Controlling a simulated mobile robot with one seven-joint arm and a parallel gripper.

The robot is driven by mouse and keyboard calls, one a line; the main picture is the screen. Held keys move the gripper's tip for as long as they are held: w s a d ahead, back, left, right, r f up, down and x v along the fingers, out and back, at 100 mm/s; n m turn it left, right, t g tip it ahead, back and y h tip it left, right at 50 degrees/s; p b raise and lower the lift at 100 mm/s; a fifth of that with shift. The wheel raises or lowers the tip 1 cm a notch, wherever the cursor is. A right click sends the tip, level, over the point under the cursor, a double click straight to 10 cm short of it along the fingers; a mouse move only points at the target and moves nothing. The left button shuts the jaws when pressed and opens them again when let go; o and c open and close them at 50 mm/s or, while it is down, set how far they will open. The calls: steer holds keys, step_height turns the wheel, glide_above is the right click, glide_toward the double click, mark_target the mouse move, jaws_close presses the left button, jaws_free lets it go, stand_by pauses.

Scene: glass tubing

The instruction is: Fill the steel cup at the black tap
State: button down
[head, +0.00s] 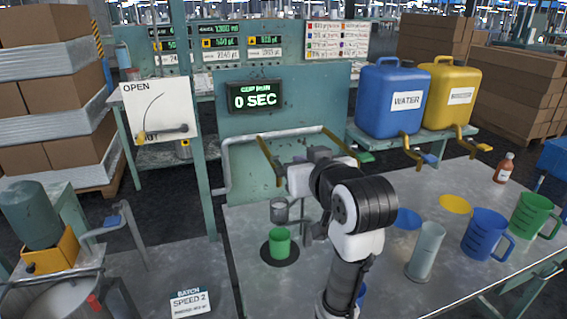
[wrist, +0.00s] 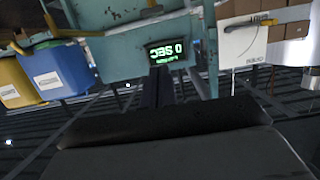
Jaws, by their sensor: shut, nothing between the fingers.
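A small grey, metal-looking cup (head: 279,211) shows just behind a green cup (head: 279,243) on the bench, left of my arm. I take it for the steel cup; its base is partly hidden. The green cup stands on a round black disc (head: 266,254). I cannot make out a black tap for certain. My gripper's dark fingers (wrist: 163,85) are shut and empty in the wrist view, pointing towards the teal panel. In the head view my arm hides the fingertips. The panel's display (head: 254,97) reads 0 SEC.
Blue (head: 390,100) and yellow (head: 450,95) containers with taps stand on a shelf at back right. A clear cylinder (head: 426,250), a blue jug (head: 487,233) and a green jug (head: 531,214) stand right of my arm. A white OPEN board (head: 160,108) with a dark lever hangs left.

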steer(key=shift+s, duration=0.1)
steer(key=p, duration=0.3)
glide_toward(280, 166)
steer(key=w+a+r, duration=0.1)
steer(key=w+r, duration=0.3)
steer(key=shift+w+a+f+p, duration=0.15)
steer(key=shift+f+p, duration=0.25)
steer(key=shift+f, duration=0.6)
steer(key=shift+w+f+p, duration=0.1)
steer(key=shift+f+p, duration=0.25)
steer(key=shift+f, duration=0.7)
